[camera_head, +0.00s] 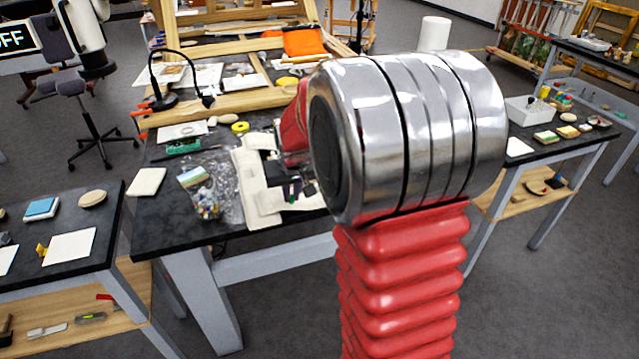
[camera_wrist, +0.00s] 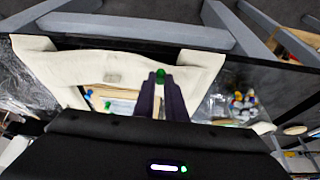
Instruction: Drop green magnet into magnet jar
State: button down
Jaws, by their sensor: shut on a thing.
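My gripper (camera_wrist: 160,78) is shut on the green magnet (camera_wrist: 161,71), a small green piece between the tips of its two dark purple fingers in the wrist view. The magnet is held over a cream padded frame. The magnet jar (camera_wrist: 241,108), clear with several coloured pieces inside, stands right of the fingers in the wrist view. In the head view the jar (camera_head: 208,211) is near the table's front edge, left of the gripper.
The cream padded frame (camera_head: 251,190) lies beside the jar, with clear crumpled plastic around it. A colourful card (camera_head: 193,177) lies behind the jar. A desk lamp (camera_head: 170,95) and a wooden easel frame (camera_head: 240,98) stand farther back. Small blue and green pieces (camera_wrist: 90,94) show within the padded frame.

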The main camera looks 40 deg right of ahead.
jog(key=a+f+n, duration=0.1)
jog(key=a, duration=0.5)
jog(key=w+a+f+n+y, duration=0.1)
jog(key=a+f, duration=0.1)
jog(key=a, duration=0.4)
jog(key=w+a+f+n, duration=0.1)
jog(key=a, duration=0.5)
jog(key=shift+w+a+f+n, duration=0.2)
jog(key=shift+a+f+n, duration=0.1)
jog(key=shift+f+n, duration=0.1)
jog(key=shift+s, duration=0.1)
